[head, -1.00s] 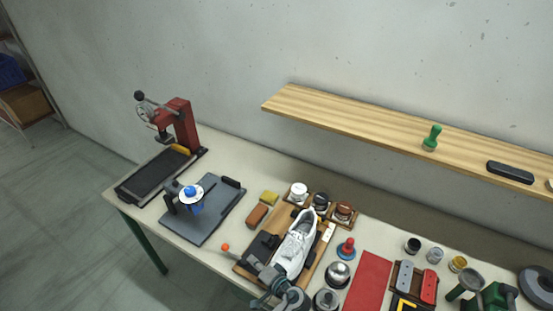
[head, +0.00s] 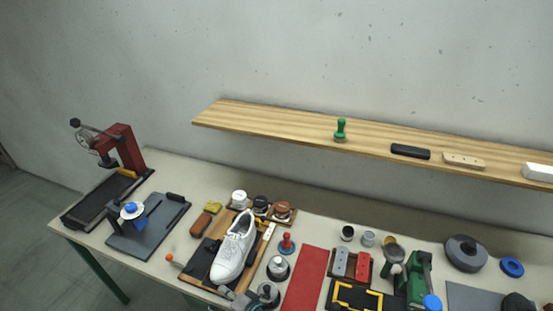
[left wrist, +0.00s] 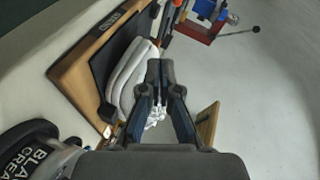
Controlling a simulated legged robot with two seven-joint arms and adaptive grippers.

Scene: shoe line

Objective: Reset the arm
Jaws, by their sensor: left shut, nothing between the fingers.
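My left gripper (head: 228,294) shows only in part at the bottom edge of the head view, low in front of the board with the white shoe (head: 233,248). In the left wrist view my left gripper (left wrist: 160,68) has its dark fingers together at the tips, with nothing between them. The white shoe (left wrist: 128,78) is behind the fingers there, lying on the wooden board (left wrist: 72,75), and is partly hidden by them. My right gripper is not in view.
The bench holds a red press (head: 127,150), a grey mat (head: 160,225) with a blue-and-white item, polish jars (head: 262,205), a red mat (head: 305,280) and a green tool (head: 418,280). A wooden shelf (head: 280,120) runs along the wall above.

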